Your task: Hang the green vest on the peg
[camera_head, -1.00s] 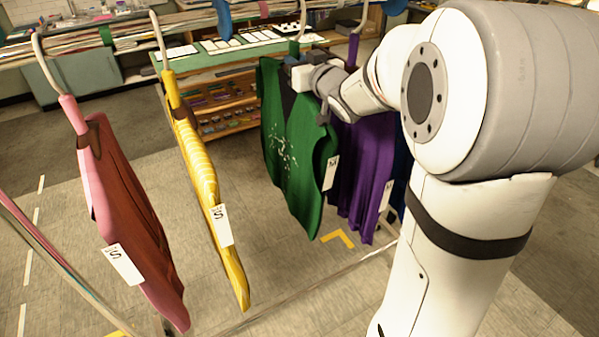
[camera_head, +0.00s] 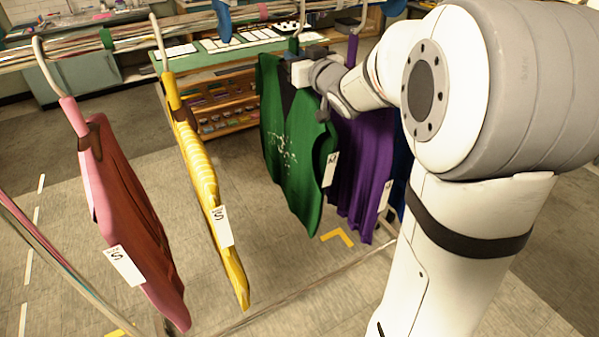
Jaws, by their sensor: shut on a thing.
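The green vest (camera_head: 283,160) hangs from its hanger in the middle of the view, with a white size tag at its right edge. My gripper (camera_head: 301,72) is shut at the top of the green vest, near its hanger neck. The fingertips are small here and partly hidden by the wrist. The upper part of the green hanger (camera_head: 294,46) rises toward the rail (camera_head: 120,38). I cannot tell whether the hook rests on the rail or on a peg. No separate peg is clearly visible.
A pink-red garment (camera_head: 135,225) and a yellow garment (camera_head: 205,185) hang to the left. A purple garment (camera_head: 362,165) hangs close on the right, partly behind my arm. A shelf unit (camera_head: 222,110) stands behind. A gap lies between the yellow and green garments.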

